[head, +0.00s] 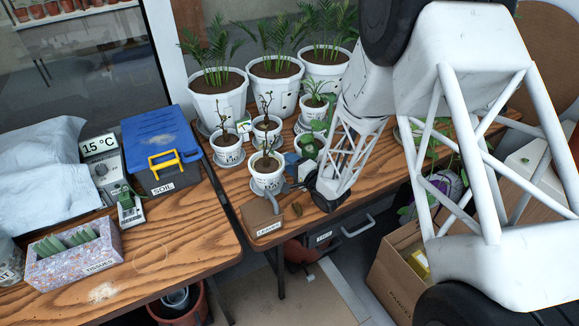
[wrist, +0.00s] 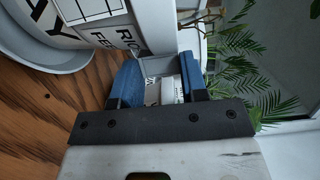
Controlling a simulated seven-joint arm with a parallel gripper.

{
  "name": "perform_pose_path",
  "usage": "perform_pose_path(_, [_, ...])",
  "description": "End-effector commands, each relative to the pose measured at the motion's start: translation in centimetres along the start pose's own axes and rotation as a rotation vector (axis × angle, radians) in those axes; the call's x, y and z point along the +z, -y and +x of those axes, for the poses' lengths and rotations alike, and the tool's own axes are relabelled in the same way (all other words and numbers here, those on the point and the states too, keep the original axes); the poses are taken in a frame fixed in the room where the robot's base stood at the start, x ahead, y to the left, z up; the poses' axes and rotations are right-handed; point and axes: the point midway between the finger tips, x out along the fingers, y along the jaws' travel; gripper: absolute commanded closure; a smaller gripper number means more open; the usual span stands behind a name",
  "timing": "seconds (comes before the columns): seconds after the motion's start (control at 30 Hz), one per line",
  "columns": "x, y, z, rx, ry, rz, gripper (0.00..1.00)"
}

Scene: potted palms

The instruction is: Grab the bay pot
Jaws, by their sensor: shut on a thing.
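My gripper (head: 301,160) reaches down among the small pots on the right-hand wooden table. In the wrist view its two blue fingers (wrist: 160,84) are closed around a pale object (wrist: 167,91) with part of a dark letter on it. This seems to be the small white pot (head: 299,142) with a leafy green plant at the fingers in the head view. The gripper and arm hide much of that pot, and I cannot read its whole label. Other small labelled white pots stand beside it, one at the front (head: 267,178) and one at the left (head: 228,154).
Three large palm pots (head: 219,99) stand behind. A brown labelled box (head: 262,217) sits at the table's front edge. A blue-lidded soil box (head: 160,140) and a tissue box (head: 76,258) are on the left table.

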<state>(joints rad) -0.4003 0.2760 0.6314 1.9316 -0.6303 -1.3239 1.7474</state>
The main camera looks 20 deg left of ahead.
Motion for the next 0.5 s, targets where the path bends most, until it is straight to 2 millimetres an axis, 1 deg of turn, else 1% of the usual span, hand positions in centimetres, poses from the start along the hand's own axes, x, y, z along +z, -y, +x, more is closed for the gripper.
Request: perform_pose_path(0.5, [0.0,6.4,0.0,-0.003,0.0,-0.001,0.87])
